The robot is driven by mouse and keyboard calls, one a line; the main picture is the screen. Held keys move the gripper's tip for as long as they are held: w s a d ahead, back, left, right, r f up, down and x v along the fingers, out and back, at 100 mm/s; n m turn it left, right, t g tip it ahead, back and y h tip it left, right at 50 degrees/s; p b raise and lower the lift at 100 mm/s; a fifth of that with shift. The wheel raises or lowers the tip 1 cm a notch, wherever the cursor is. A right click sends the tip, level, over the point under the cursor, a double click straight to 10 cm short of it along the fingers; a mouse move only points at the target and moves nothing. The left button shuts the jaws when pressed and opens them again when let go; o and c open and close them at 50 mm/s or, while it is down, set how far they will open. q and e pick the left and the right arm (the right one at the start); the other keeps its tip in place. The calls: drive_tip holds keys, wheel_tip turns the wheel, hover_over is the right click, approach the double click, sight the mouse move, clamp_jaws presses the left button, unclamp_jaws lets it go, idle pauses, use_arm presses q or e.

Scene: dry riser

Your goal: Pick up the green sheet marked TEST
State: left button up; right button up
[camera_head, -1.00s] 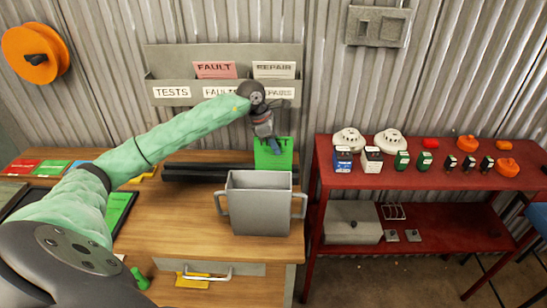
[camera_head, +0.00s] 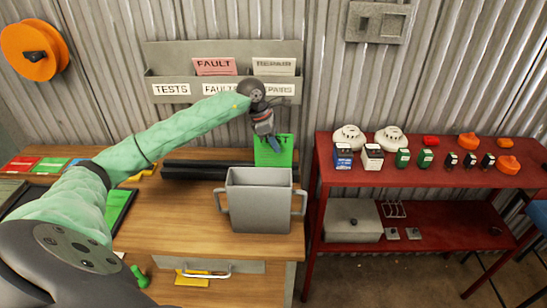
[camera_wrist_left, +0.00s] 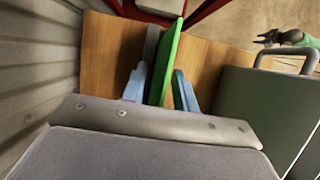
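The green sheet (camera_head: 273,150) stands upright at the back of the wooden bench, behind the grey two-handled bin (camera_head: 258,205). Its marking is not readable here. My left gripper (camera_head: 272,141) reaches down over the sheet's top edge. In the left wrist view, the sheet (camera_wrist_left: 167,62) shows edge-on between the two pale blue fingers (camera_wrist_left: 158,88). The fingers are apart, one on each side, with a small gap on the right side. What looks like my right gripper (camera_wrist_left: 264,40) shows small and dark at the wrist view's upper right; its finger opening is unclear.
A wall rack (camera_head: 160,72) labelled TESTS, FAULTS and REPAIRS hangs behind the bench (camera_head: 190,238). Dark bars (camera_head: 200,170) lie left of the sheet. A red shelf (camera_head: 380,182) with detectors and batteries stands right. The bin (camera_wrist_left: 262,110) is close beside my left gripper.

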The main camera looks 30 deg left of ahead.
drive_tip(key=shift+f, duration=0.2)
idle(0.3)
use_arm(q)
clamp_jaws()
use_arm(e)
drive_tip(key=shift+r, duration=0.1)
